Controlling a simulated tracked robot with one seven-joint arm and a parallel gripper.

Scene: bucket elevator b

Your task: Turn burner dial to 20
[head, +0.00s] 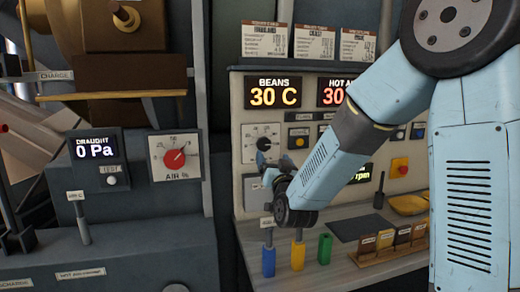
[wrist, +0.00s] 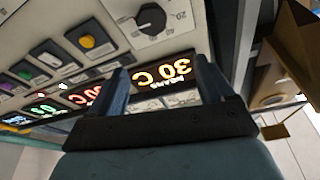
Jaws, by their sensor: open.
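A black dial (head: 264,143) sits on a white plate with a number scale, below the BEANS display on the control panel. I take it for the burner dial; its name label is not readable. The black dial (wrist: 151,19) also shows at the top of the wrist view, with 20 and 40 beside it. Its exact setting is not clear. My gripper (head: 270,163) is just below the dial in the head view and partly covers its lower edge. In the wrist view my gripper (wrist: 162,78) has its two fingers apart, empty, with the dial beyond the tips.
The BEANS display (head: 274,97) reads 30 C. A red AIR % dial (head: 175,159) is on the left cabinet. Buttons (wrist: 87,41) flank the black dial. Blue, yellow and green handles (head: 298,255) and a wooden rack (head: 390,248) stand on the shelf below.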

